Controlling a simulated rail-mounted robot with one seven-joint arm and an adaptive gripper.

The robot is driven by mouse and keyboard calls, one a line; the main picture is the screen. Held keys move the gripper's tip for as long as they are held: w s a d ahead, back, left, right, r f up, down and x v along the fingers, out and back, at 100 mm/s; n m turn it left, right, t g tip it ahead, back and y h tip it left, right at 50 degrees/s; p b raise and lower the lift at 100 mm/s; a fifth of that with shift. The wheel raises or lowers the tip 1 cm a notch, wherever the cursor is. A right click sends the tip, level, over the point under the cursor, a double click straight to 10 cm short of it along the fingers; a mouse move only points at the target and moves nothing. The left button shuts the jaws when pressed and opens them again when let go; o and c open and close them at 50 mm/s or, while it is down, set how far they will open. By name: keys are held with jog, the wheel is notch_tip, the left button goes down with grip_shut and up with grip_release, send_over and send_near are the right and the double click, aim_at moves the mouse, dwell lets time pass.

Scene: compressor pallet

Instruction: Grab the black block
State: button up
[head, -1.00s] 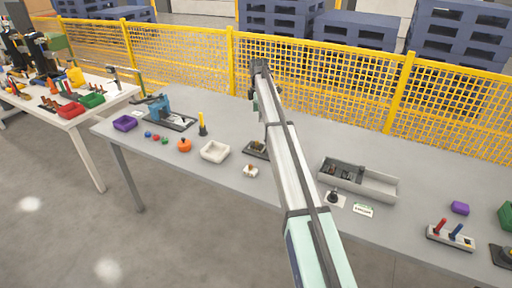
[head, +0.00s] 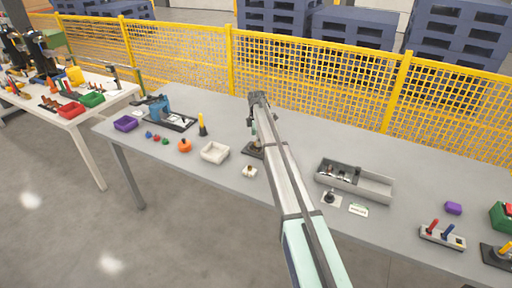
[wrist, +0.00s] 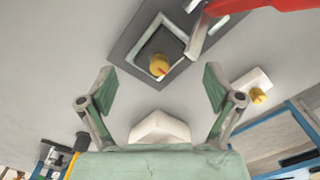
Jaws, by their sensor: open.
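A black block with a yellow knob (wrist: 160,64) sits inside a light square frame on a dark plate (wrist: 128,42) in the wrist view. In the head view the dark plate (head: 252,152) lies on the grey table, partly hidden by my arm. My gripper (wrist: 159,75) is open and empty, with its green-padded fingers spread either side of the block's line of sight and apart from it. In the head view my gripper (head: 253,130) hangs above the plate, small and partly hidden.
A white block with a yellow knob (head: 249,172) and a white tray (head: 214,153) are near the plate. A grey two-part bin (head: 375,187) stands to the right. A red part (wrist: 262,4) and a metal lever (wrist: 205,35) show beside the block. A yellow fence (head: 300,75) runs behind.

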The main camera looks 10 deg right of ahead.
jog(key=shift+a+f+p, duration=0.1)
jog(key=shift+f+p, duration=0.65)
jog(key=shift+f, duration=1.1)
jog(key=c, duration=1.1)
jog(key=shift+r, duration=0.2)
